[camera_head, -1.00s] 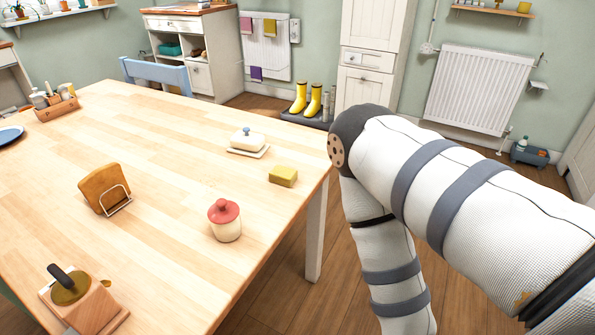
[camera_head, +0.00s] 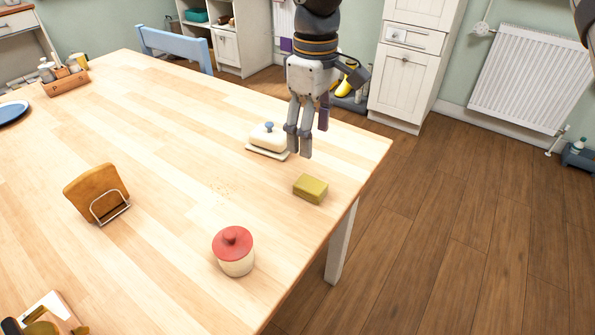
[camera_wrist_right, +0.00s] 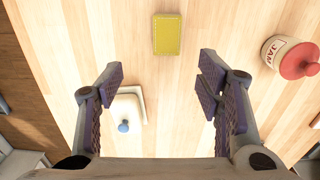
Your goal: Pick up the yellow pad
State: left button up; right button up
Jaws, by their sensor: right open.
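The yellow pad (camera_head: 310,188) is a small block lying flat on the wooden table near its right edge. In the right wrist view the yellow pad (camera_wrist_right: 167,34) lies beyond the fingertips, near the top middle. My right gripper (camera_head: 305,140) points down above the table, beside the butter dish and behind the pad in the head view. In the right wrist view the right gripper (camera_wrist_right: 160,82) is open, its fingers wide apart with nothing held. My left gripper is not in view.
A white butter dish (camera_head: 268,138) with a blue knob stands close to the gripper. A red-lidded jam jar (camera_head: 234,252) stands nearer the front. A napkin holder (camera_head: 98,195) is to the left.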

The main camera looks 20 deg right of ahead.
aim_at(313, 185)
jog(key=f, duration=0.3)
jog(key=s+f, duration=0.1)
jog(key=f, duration=0.7)
jog(key=shift+s+a+f, duration=0.1)
jog(key=shift+s+f, duration=0.05)
jog(key=shift+s, duration=0.2)
jog(key=c, duration=1)
